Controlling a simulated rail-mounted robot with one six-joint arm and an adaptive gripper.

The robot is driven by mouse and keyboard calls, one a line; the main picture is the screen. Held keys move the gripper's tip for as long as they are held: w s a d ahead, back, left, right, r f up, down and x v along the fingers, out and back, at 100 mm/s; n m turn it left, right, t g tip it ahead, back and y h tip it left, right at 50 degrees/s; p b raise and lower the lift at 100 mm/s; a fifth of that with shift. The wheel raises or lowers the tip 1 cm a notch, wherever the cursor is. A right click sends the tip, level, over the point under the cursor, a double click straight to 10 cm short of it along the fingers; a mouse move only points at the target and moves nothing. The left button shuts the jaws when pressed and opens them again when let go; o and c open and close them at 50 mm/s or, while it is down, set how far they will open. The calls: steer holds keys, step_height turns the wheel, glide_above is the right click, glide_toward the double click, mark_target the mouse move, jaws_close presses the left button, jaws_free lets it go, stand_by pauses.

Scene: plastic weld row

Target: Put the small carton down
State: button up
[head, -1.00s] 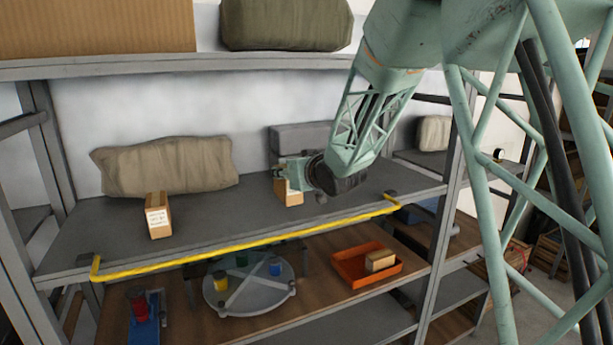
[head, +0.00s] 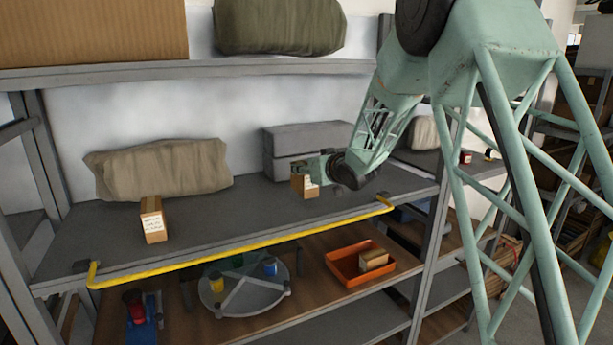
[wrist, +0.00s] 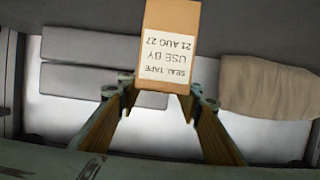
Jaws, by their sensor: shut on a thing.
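The small carton (head: 299,186) is brown with a white printed label and is held over the grey shelf (head: 215,218). In the wrist view the carton (wrist: 168,18) stands between the fingertips, its label reading upside down. My gripper (head: 312,172) is shut on it, coming from the right; the gripper also shows in the wrist view (wrist: 160,92). I cannot tell whether the carton's underside touches the shelf. A second labelled carton (head: 152,226) stands upright at the shelf's left front, apart from my gripper.
A beige sack (head: 160,170) lies at the back left, and grey boxes (head: 290,143) are stacked behind the held carton. A yellow rail (head: 240,243) runs along the front edge. Shelf between the two cartons is clear. Below are an orange tray (head: 345,272) and a round turntable (head: 222,300).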

steer(key=shift+w+d, duration=0.25)
steer(key=shift+w, duration=0.15)
steer(key=shift+w+d+f, duration=0.1)
steer(key=shift+w+f, duration=0.1)
steer(key=shift+f, duration=0.1)
steer(key=shift+f+p, duration=0.5)
steer(key=shift+f, duration=1)
steer(key=shift+f, duration=0.15)
steer(key=o, duration=1.1)
steer(key=shift+s, duration=0.1)
